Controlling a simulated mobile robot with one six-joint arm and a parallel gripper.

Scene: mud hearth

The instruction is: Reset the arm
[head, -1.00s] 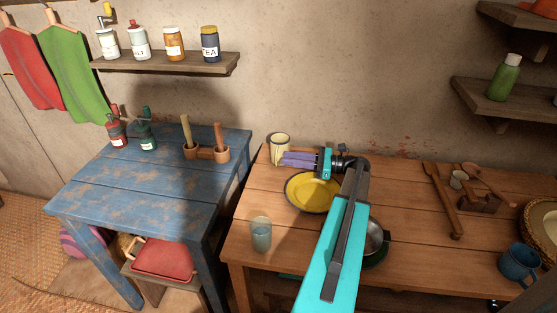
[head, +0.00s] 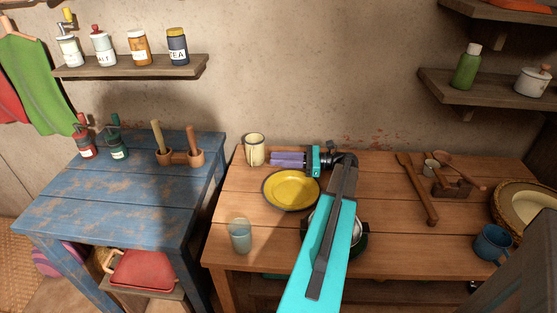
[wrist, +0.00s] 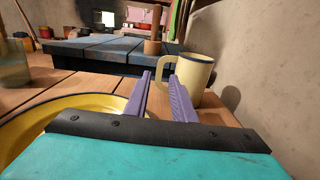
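My gripper (head: 270,159) is at the far side of the brown wooden table, on the end of my turquoise arm. Its two purple fingers point left in the head view. In the wrist view the fingers (wrist: 160,76) stand apart with nothing held between them. A cream mug (head: 254,150) stands upright just beyond the fingertips. The mug (wrist: 194,80) also shows in the wrist view, its handle behind the gap between the fingers. Whether the fingers touch it is hard to tell.
A yellow plate (head: 291,190) lies just in front of my gripper. A glass (head: 240,236) stands near the front edge. A pot (head: 358,242) is partly hidden under my arm. A blue mug (head: 492,243) and a wooden spatula (head: 418,190) are at right. The blue table (head: 120,200) is left.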

